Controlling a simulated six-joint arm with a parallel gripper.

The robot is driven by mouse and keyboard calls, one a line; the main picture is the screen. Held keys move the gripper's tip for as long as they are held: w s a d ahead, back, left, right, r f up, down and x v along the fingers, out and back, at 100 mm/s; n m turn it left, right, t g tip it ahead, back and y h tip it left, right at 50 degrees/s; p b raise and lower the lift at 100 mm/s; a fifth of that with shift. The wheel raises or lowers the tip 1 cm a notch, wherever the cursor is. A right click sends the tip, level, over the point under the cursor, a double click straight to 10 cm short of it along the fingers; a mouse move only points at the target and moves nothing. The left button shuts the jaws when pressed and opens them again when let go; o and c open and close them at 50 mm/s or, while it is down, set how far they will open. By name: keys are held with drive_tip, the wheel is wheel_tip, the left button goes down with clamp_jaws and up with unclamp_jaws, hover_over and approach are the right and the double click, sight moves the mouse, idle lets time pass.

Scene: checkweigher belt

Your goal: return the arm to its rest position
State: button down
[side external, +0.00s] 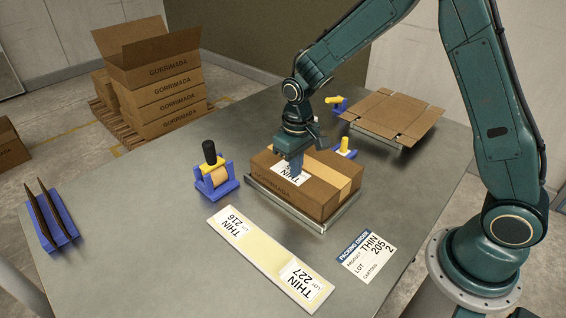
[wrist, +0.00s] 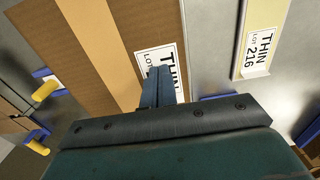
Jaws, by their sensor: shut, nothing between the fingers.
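My gripper (side external: 294,168) is shut with its fingertips at a white label on top of the closed brown carton (side external: 312,203). In the wrist view the shut blue fingers (wrist: 158,75) cover part of this label (wrist: 149,58), which reads THIN; its lot number is hidden. I cannot tell whether the fingertips touch the label. The carton has a tan tape strip (side external: 337,177) and sits in a metal tray (side external: 318,230) on the grey table (side external: 150,235).
A label strip (side external: 262,254) holds labels 216 and 227, beside a packing order card (side external: 368,257). Flat cardboard (side external: 393,113) lies behind right. A blue rack (side external: 50,224) is far left. Stacked cartons (side external: 160,80) stand beyond the table.

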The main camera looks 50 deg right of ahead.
drive_tip(key=shift+r, duration=3.5)
drive_tip(key=s+d+r+t, duration=0.2)
drive_tip(key=s+r+t, duration=0.1)
drive_tip(key=s+r, duration=0.85)
drive_tip(key=s+r+t, duration=0.2)
drive_tip(key=s, duration=1)
drive_tip(key=shift+s+d+r+t, duration=0.25)
drive_tip(key=shift+d+r+t, duration=0.05)
drive_tip(key=shift+d+r, duration=0.1)
